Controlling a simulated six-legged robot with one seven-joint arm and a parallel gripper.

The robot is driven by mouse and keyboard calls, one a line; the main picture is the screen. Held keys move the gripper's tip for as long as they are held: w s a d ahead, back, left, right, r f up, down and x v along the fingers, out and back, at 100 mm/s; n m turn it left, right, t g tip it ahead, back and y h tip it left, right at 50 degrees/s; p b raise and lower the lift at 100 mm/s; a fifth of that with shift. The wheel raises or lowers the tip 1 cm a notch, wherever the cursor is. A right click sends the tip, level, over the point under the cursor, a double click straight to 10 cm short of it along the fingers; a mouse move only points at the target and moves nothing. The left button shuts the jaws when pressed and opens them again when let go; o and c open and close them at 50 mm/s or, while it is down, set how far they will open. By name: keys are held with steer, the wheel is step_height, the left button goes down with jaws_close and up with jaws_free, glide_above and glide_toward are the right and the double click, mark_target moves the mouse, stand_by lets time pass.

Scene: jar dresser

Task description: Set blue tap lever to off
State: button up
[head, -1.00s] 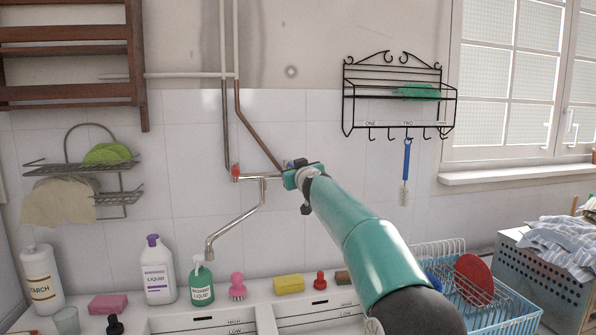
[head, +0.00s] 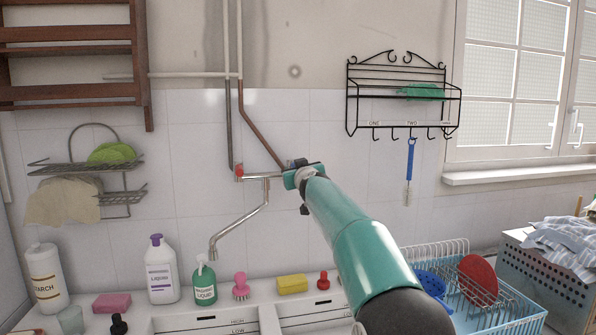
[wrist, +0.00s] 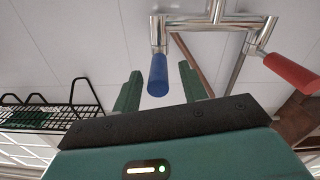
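The blue tap lever (wrist: 157,75) shows in the wrist view, pointing from the chrome tap body (wrist: 215,22) toward my gripper. My gripper (wrist: 160,71) is open, with its two green fingers apart on either side of the lever's end. I see a gap on both sides; contact is not clear. In the head view my gripper (head: 300,176) is at the right end of the wall tap (head: 262,177) and hides most of the blue lever. The red lever (wrist: 292,72) sits at the tap's other end, also seen in the head view (head: 239,171).
A black wire rack (head: 402,100) hangs on the wall right of my gripper. Pipes (head: 258,125) run up above the tap. The spout (head: 240,232) hangs over the sink, where bottles (head: 162,272) and a sponge (head: 292,284) stand. A dish rack (head: 500,310) is at lower right.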

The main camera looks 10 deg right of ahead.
steer(key=shift+s+d, duration=0.1)
steer(key=shift+s+d+f, duration=0.15)
steer(key=shift+s+d, duration=0.2)
steer(key=shift+s, duration=0.15)
steer(key=s, duration=1.2)
steer(key=shift+s, duration=0.35)
steer(key=shift+a+r, duration=0.1)
steer(key=shift+r, duration=0.1)
steer(key=shift+a+f, duration=0.1)
